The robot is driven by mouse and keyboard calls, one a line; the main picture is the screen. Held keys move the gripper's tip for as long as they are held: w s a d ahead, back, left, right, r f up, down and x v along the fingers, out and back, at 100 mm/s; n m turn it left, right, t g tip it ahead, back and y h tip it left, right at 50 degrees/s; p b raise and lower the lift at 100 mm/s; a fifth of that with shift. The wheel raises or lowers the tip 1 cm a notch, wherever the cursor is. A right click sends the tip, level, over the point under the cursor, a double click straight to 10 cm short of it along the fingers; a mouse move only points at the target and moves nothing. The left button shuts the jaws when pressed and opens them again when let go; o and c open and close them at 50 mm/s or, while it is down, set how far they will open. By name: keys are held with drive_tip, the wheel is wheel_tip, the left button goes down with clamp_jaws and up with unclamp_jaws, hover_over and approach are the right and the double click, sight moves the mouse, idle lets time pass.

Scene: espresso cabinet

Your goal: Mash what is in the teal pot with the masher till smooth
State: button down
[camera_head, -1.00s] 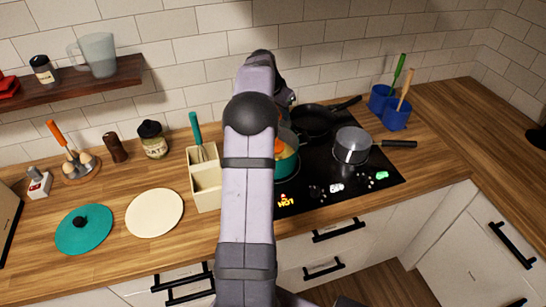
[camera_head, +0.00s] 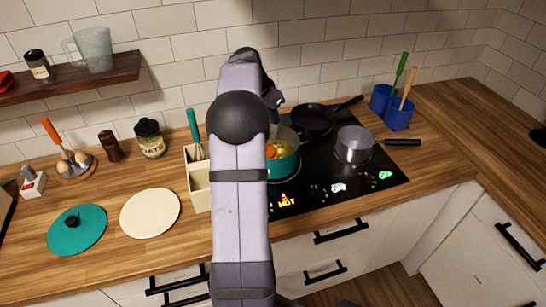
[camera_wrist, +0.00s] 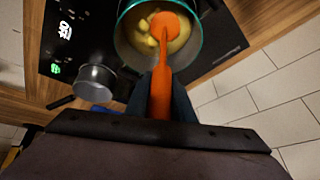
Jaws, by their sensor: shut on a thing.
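The teal pot (camera_head: 284,167) stands on the black hob, partly behind my arm. In the wrist view the pot (camera_wrist: 196,58) holds yellow chunks (camera_wrist: 149,40) in yellowish liquid; the chunks are still distinct. My gripper (camera_wrist: 161,88) is shut on the handle of an orange tool (camera_wrist: 161,72). The tool's rounded orange end is over or in the pot's contents; its depth is unclear. I cannot tell from its shape whether this is the masher. In the head view my arm hides the gripper, and the orange end (camera_head: 270,151) shows inside the pot.
A black frying pan (camera_head: 314,119) stands behind the pot and a grey saucepan (camera_head: 354,147) to its right. Left are a cream utensil box (camera_head: 201,194) with a teal-handled whisk (camera_head: 194,128), a cream disc (camera_head: 150,212) and a teal lid (camera_head: 76,229). The hob reads HOT.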

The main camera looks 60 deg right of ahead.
wheel_tip(320, 180, down, 5)
drive_tip(key=b, duration=0.3)
drive_tip(key=shift+r+b, duration=0.15)
drive_tip(key=shift+b, duration=0.15)
idle(0.3)
drive_tip(key=shift+r+p, duration=1.9)
drive_tip(key=shift+r, duration=0.55)
